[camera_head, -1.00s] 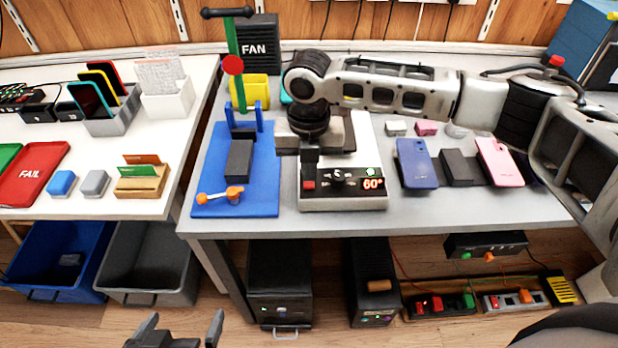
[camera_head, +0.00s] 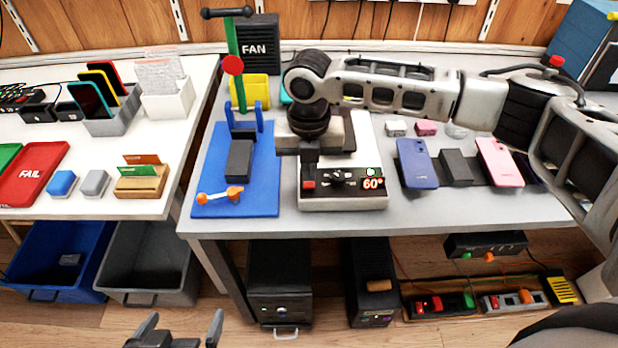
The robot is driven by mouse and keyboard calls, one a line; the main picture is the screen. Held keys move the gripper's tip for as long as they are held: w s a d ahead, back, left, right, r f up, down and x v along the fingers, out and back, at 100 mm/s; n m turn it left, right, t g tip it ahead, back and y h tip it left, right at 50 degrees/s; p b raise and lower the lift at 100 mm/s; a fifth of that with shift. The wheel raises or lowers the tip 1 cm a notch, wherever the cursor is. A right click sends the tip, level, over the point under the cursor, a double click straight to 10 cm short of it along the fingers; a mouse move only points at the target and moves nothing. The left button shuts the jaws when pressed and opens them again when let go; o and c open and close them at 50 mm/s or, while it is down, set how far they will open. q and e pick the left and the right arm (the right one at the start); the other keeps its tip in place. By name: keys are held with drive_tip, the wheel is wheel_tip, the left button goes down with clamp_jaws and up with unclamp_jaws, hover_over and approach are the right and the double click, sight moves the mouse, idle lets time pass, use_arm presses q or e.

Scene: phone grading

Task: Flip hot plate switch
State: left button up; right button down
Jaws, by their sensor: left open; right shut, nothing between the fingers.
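The hot plate (camera_head: 341,203) is a white box with a black front panel on the grey table. The panel carries a red switch (camera_head: 308,184) at its left, a dark knob (camera_head: 338,178) and a red "60°" display (camera_head: 373,184). My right gripper (camera_head: 310,160) is shut and empty, pointing down just above and behind the red switch. Whether it touches the switch I cannot tell. The gripper and wrist hide much of the plate's top. My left gripper (camera_head: 176,335) is open and empty at the bottom edge, below the table's front.
To the right lie a blue phone (camera_head: 417,163), a dark block (camera_head: 456,167) and a pink phone (camera_head: 499,162). The table's front strip is clear.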

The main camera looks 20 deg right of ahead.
sight(309, 184)
use_arm(q)
drive_tip(key=shift+f+b, duration=0.3)
use_arm(e)
drive_tip(key=shift+s+f, duration=0.1)
drive_tip(key=shift+f, duration=0.95)
idle(0.5)
drive_tip(key=shift+r, duration=0.2)
drive_tip(key=shift+r+p, duration=0.8)
drive_tip(key=shift+p, duration=0.4)
wheel_tip(309, 184, up, 2)
drive_tip(key=shift+r+p, duration=0.1)
drive_tip(key=shift+p, duration=1.1)
wheel_tip(309, 184, up, 2)
drive_tip(key=p, duration=0.3)
drive_tip(key=shift+r, duration=0.45)
use_arm(q)
drive_tip(key=r, duration=0.1)
drive_tip(key=a+r, duration=0.1)
drive_tip(key=r, duration=0.1)
drive_tip(key=shift+s+a+r+g+y, duration=0.15)
drive_tip(key=shift+s+r+g+y, duration=0.1)
drive_tip(key=shift+g+y, duration=0.05)
